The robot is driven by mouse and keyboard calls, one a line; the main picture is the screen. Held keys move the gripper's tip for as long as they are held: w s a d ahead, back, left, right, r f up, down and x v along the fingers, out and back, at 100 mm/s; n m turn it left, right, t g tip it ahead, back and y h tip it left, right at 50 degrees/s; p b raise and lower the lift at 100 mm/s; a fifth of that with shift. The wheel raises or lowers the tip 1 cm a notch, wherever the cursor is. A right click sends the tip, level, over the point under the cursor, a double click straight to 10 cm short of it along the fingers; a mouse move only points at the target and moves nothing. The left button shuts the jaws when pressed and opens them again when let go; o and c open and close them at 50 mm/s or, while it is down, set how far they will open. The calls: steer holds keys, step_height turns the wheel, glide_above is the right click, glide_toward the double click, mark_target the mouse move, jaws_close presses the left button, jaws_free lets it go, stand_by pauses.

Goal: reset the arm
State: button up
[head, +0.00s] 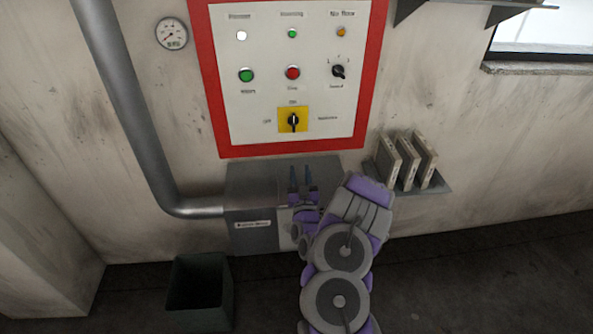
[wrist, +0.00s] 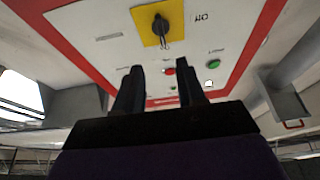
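My arm reaches up from the bottom of the head view, folded, in purple and grey. My gripper (head: 300,182) is in front of the grey metal box below the control panel. Its two fingers stand apart with nothing between them; the wrist view also shows the gripper (wrist: 160,85) open and empty. The control panel (head: 255,115) is white with a red frame. It carries a yellow-backed black rotary switch (head: 293,120), a green button (head: 246,75), a red button (head: 293,72), a small black selector (head: 339,71) and several lamps. The fingers appear apart from the panel.
The grey box (head: 255,232) sticks out under the panel. A pipe (head: 125,90) runs down the left to it, near a gauge (head: 172,33). A small shelf (head: 437,187) holds upright slabs (head: 408,160) at right. A dark bin (head: 200,290) stands on the floor.

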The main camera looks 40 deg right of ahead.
steer(key=w+a+r+n+g+y, duration=0.25)
steer(key=w+a+y, duration=0.2)
steer(key=a, duration=0.35)
steer(key=w+a+r+n+g+y, duration=0.1)
steer(key=w+a+n+y, duration=0.25)
steer(key=a+y, duration=0.4)
steer(key=s+a+r+n+g, duration=0.1)
steer(key=s+a+g, duration=0.3)
steer(key=a, duration=0.4)
steer(key=s+a+r+g, duration=0.3)
steer(key=s+g, duration=0.1)
steer(key=s, duration=1)
steer(key=s+a+r+g, duration=0.2)
steer(key=s+a+g, duration=0.2)
steer(key=s, duration=1.1)
steer(key=s+a+r+g, duration=0.3)
steer(key=s+a+g, duration=0.1)
steer(key=s, duration=1.1)
steer(key=shift+a+r+g, duration=0.2)
steer(key=shift+r+g, duration=0.1)
steer(key=shift+g, duration=0.35)
